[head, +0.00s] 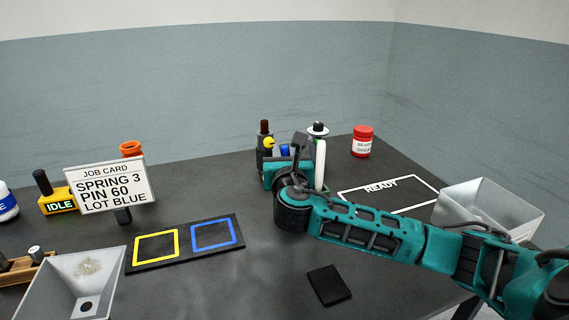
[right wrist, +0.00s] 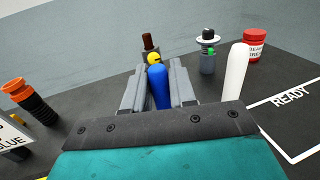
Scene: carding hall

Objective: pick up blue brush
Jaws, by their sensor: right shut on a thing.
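The blue brush shows as a rounded blue handle (right wrist: 158,88) between my right gripper's two grey fingers (right wrist: 158,76) in the right wrist view. My right gripper is shut on it. In the head view my right gripper (head: 283,155) is at the back middle of the table, and only a small blue patch (head: 284,150) of the brush shows behind my wrist. The brush's lower end is hidden. A yellow-topped thing (right wrist: 155,59) stands just beyond it, and a white handle (right wrist: 238,75) stands to the right. My left gripper is not in view.
A mat with yellow and blue squares (head: 187,260) lies left of my arm. The job card (head: 110,185) reads "LOT BLUE". A READY mat (head: 413,208), a grey bin (head: 510,229) and a red-lidded jar (head: 362,141) are on the right. A dark pad (head: 329,286) lies in front.

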